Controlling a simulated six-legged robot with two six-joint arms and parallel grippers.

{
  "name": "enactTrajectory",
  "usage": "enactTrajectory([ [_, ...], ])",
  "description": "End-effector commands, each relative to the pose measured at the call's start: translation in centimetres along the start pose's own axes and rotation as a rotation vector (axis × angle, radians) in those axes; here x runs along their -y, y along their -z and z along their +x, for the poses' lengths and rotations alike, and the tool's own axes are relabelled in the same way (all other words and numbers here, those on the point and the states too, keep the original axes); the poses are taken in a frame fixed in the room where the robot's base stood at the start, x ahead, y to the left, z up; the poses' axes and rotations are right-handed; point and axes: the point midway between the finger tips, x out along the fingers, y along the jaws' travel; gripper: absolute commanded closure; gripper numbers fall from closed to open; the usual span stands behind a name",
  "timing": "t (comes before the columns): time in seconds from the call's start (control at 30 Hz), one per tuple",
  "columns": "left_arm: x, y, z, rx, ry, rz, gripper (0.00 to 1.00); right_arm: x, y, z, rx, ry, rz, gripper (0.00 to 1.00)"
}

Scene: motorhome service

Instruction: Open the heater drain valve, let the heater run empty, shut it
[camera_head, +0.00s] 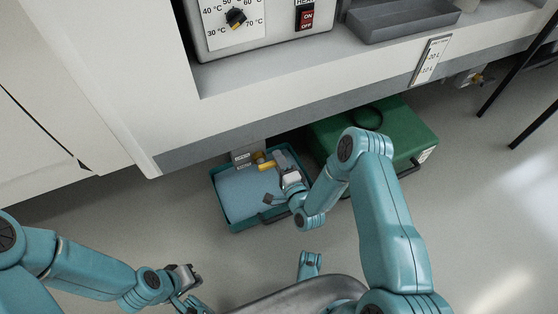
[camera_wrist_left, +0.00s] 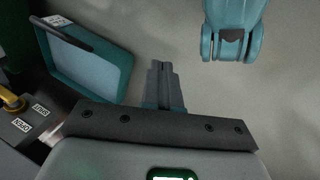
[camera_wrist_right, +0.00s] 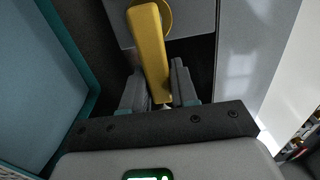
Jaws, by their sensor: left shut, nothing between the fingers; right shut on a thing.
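The drain valve has a yellow lever (camera_head: 267,165) low under the cabinet; it also shows in the right wrist view (camera_wrist_right: 150,50). My right gripper (camera_head: 279,168) is shut on the lever's end. Two small labels (camera_wrist_left: 31,117) sit beside the valve in the left wrist view. A teal tray (camera_head: 231,228) lies on the floor below, with a flat pale blue surface inside. I cannot tell whether water is running. The heater's control panel (camera_head: 270,40) shows a dial and a red switch (camera_head: 307,17). My left gripper (camera_wrist_left: 160,70) is shut and empty, away from the valve.
A green case (camera_head: 330,130) with a black cable stands right of the tray. A plate marked 20 L and 10 L (camera_head: 431,60) is on the cabinet edge. A grey bin (camera_head: 400,22) stands on the ledge. Dark legs (camera_head: 515,70) stand at right.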

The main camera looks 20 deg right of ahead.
Motion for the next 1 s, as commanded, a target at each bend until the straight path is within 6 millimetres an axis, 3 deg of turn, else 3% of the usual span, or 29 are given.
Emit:
enactTrajectory([
  [0.03,0.0,0.0,0.0,0.0,0.0,0.0,1.0,-0.1,-0.1,-0.1,0.003,-0.003,0.004,0.62],
  [0.07,0.0,0.0,0.0,0.0,0.0,0.0,1.0,-0.1,-0.1,-0.1,0.003,-0.003,0.004,0.52],
  [0.1,0.0,0.0,0.0,0.0,0.0,0.0,1.0,-0.1,-0.1,-0.1,0.003,-0.003,0.004,0.51],
  [0.47,-0.1,-0.1,-0.4,0.005,0.0,-0.001,1.0,0.0,0.0,-0.7,0.001,-0.005,0.001,0.51],
  [0.57,-0.4,-0.5,-1.1,0.017,0.001,-0.004,1.0,0.1,0.0,-2.4,0.0,-0.008,0.003,0.51],
  [1.0,-1.5,-1.9,-3.9,0.067,0.001,-0.004,1.0,0.1,0.1,-13.4,-0.004,-0.008,0.006,0.51],
])
